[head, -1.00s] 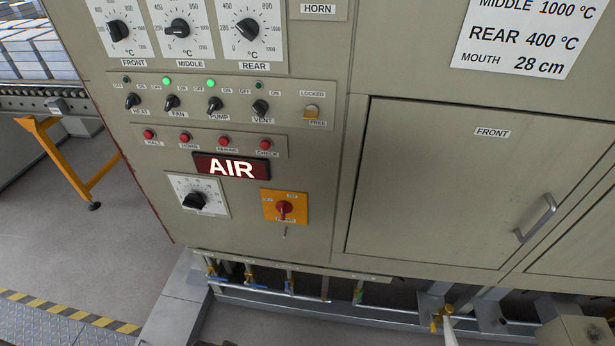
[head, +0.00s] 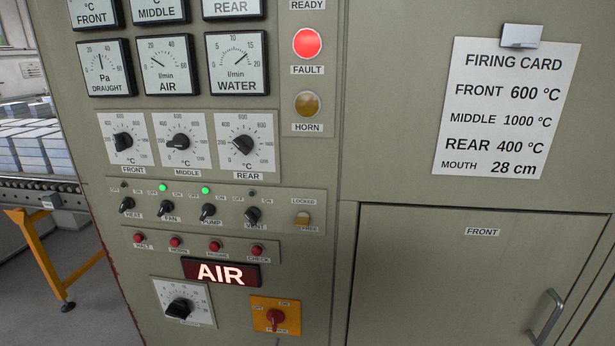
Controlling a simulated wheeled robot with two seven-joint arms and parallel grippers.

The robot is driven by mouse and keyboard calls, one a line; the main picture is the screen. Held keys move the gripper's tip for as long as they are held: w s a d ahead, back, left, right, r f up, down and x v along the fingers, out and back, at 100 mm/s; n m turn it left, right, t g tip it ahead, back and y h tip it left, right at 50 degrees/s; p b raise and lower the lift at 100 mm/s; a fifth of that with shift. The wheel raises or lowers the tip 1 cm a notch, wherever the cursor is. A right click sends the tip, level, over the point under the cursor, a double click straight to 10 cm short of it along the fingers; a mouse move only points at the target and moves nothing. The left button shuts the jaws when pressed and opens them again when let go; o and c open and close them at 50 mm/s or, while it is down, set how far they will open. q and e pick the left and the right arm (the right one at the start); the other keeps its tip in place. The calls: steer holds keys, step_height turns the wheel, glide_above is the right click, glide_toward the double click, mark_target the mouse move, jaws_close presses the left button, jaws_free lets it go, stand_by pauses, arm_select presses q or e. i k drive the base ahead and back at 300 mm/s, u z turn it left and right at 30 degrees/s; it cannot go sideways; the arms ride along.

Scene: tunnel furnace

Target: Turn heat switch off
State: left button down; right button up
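The heat switch (head: 126,205) is a small black knob at the left end of the switch row in the head view, labelled HEAT. The small lamp above it (head: 123,185) is dark. The knob is too small to tell surely which way it points. To its right are the fan switch (head: 168,208) and pump switch (head: 208,211), each with a green lamp lit above. The vent switch (head: 253,215) has a dark lamp. Neither gripper is in view.
The red FAULT lamp (head: 307,43) is lit. An AIR sign (head: 221,273) glows below the red buttons. An orange panel (head: 275,315) holds a red rotary switch. A furnace door (head: 470,285) with a handle is at right. An orange-legged conveyor (head: 40,250) stands at left.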

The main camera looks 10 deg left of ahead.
mark_target(128, 202)
steer(key=u, duration=1.35)
steer(key=k, duration=1.05)
steer(key=z, duration=0.65)
steer(key=i, duration=1.55)
steer(key=u, duration=0.65)
